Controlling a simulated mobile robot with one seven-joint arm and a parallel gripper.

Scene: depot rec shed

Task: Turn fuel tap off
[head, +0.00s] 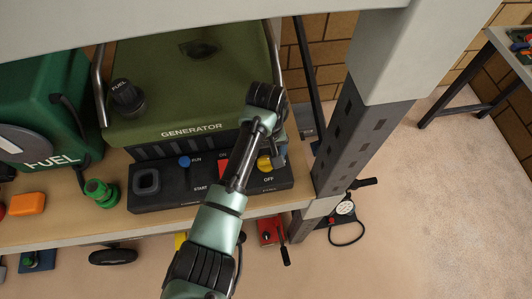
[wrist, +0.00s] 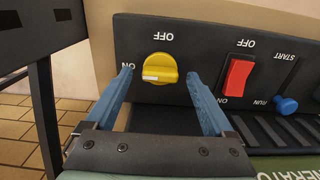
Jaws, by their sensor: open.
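The fuel tap is a yellow knob (wrist: 160,69) on the generator's black front panel (wrist: 205,50). In the wrist view its white mark lies toward the ON label at left, and OFF is printed above it. My gripper (wrist: 160,78) is open, its two blue fingers spread to either side of the knob's lower part. I cannot tell whether they touch it. In the head view the knob (head: 264,163) shows beside my gripper (head: 278,160), which partly covers the panel's right end. The green generator (head: 190,90) stands on a shelf.
A red rocker switch (wrist: 238,76) and a blue RUN/START knob (wrist: 286,105) sit beside the tap. A green fuel can (head: 70,120) stands at left. A grey post (head: 350,145) rises close to the right of my gripper.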

